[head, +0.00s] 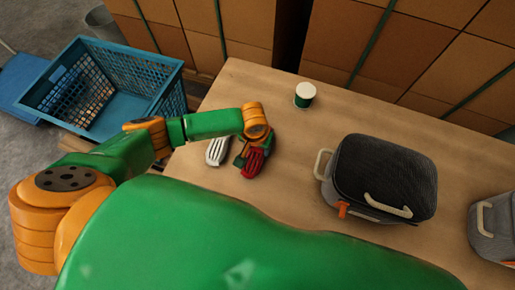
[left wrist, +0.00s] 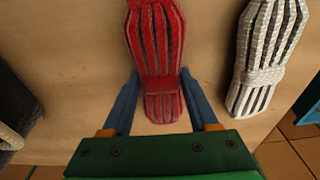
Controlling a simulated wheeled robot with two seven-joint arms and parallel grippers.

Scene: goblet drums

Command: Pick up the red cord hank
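The red cord hank (head: 253,165) lies on the wooden table (head: 285,203) near its left side, partly hidden by my left gripper (head: 244,152) in the head view. In the left wrist view the red hank (left wrist: 155,45) lies lengthwise, bound with a band near its lower end. My left gripper (left wrist: 160,72) is open, with one blue finger on each side of the hank's banded part. I see a gap beside the left finger; whether the right finger touches the hank I cannot tell. My right gripper is not in view.
A white cord hank (head: 216,151) lies just left of the red one and also shows in the left wrist view (left wrist: 265,55). A black-topped grey case (head: 385,175) stands to the right. A blue crate (head: 120,75) is beyond the left edge.

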